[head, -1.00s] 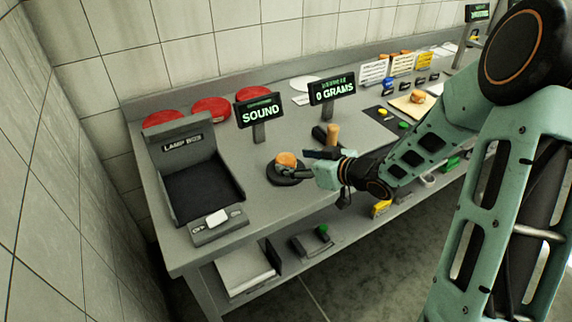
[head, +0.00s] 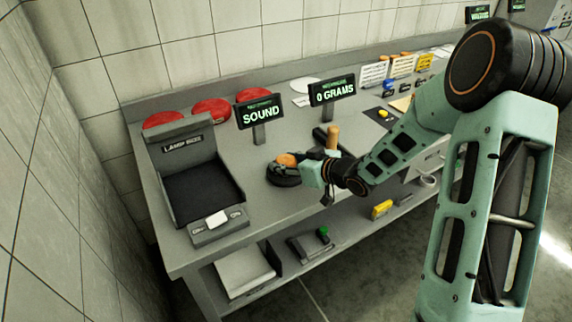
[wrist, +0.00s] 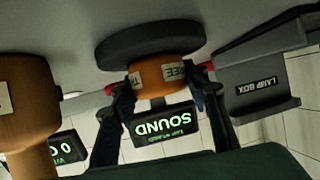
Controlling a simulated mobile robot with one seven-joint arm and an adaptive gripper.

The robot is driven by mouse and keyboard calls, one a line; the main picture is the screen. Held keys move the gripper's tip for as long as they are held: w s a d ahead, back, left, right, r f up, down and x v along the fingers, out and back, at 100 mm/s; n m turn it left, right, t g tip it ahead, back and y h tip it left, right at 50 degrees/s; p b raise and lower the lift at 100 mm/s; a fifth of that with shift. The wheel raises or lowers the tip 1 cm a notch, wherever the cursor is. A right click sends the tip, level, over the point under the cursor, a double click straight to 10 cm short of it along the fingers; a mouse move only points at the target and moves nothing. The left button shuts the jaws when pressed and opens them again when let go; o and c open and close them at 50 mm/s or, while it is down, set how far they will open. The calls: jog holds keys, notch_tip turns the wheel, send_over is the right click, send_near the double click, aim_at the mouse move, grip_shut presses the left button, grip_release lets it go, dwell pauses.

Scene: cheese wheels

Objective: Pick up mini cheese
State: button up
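The mini cheese (head: 286,160) is a small orange wheel with pale labels. It sits on a round black pad (head: 284,179) on the bench. In the wrist view, which is upside down, the cheese (wrist: 152,82) rests against the black pad (wrist: 150,40). My gripper (head: 299,160) is at the right side of the cheese in the head view. In the wrist view my gripper (wrist: 164,84) has its fingers spread, one at each side of the cheese. Whether they touch it is unclear. The far part of the fingers is partly hidden in the head view.
A wooden peg-like piece (head: 333,136) stands close behind my gripper. The SOUND display (head: 260,114) and 0 GRAMS display (head: 333,92) stand behind the pad. A lamp box (head: 190,165) is at the left. Bare bench (head: 262,205) lies in front.

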aim_at(286, 159)
jog(key=c, duration=0.5)
jog(key=shift+r, duration=0.5)
notch_tip(286, 159, up, 3)
jog(key=shift+f+p, duration=0.15)
jog(key=shift+p, duration=0.2)
jog(key=p+v, duration=0.1)
jog(key=v, duration=0.4)
jog(key=r+p+v, duration=0.1)
jog(key=v, duration=0.5)
jog(key=a+r+p+v, duration=0.1)
jog(key=v, duration=0.4)
jog(key=shift+d+r, duration=0.15)
